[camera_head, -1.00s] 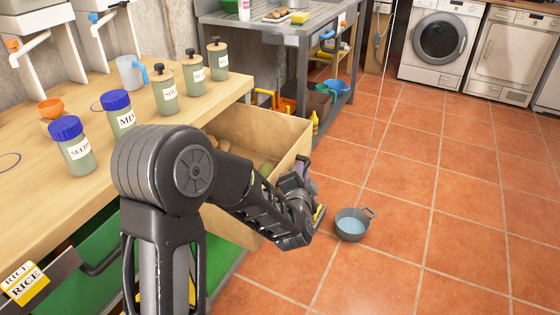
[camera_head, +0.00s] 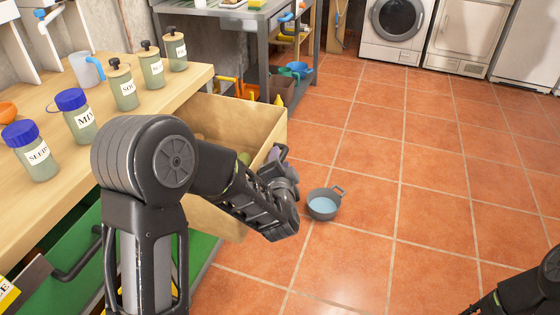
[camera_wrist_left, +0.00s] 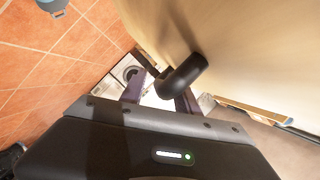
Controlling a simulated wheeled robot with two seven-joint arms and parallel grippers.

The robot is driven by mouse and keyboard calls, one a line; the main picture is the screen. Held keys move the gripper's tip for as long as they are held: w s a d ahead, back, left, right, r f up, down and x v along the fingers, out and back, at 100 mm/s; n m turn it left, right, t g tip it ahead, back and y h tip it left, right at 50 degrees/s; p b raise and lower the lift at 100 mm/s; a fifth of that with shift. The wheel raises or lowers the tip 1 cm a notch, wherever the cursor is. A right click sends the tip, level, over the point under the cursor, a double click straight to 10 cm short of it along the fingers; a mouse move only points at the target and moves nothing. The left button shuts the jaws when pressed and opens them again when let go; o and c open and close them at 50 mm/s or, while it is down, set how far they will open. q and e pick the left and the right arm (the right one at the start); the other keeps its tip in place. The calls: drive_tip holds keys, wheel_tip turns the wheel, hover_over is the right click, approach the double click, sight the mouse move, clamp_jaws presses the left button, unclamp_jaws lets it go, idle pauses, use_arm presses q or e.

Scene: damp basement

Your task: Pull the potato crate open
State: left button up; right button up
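The potato crate (camera_head: 222,115) is a light wooden drawer standing out from under the worktop, with potatoes (camera_head: 244,157) partly visible inside. My left arm hides much of its front. My left gripper (camera_head: 278,156) is at the outer face of the crate. In the left wrist view, a black bent handle (camera_wrist_left: 184,76) stands out from the pale crate front, and its end lies between the two purple fingers of my left gripper (camera_wrist_left: 160,96). The fingers stand apart, with a gap showing beside the handle. Part of my right arm shows at the lower right, its gripper out of frame.
A grey pan (camera_head: 323,204) of water stands on the tiled floor just right of the crate. Labelled jars (camera_head: 123,87) and a mug (camera_head: 86,69) stand on the wooden worktop (camera_head: 60,180). A metal table (camera_head: 264,50) is behind. The floor to the right is clear.

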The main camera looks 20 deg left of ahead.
use_arm(q)
drive_tip(key=p+v, duration=0.1)
drive_tip(key=v, duration=0.6)
drive_tip(key=shift+s, duration=0.35)
drive_tip(key=shift+d, duration=0.1)
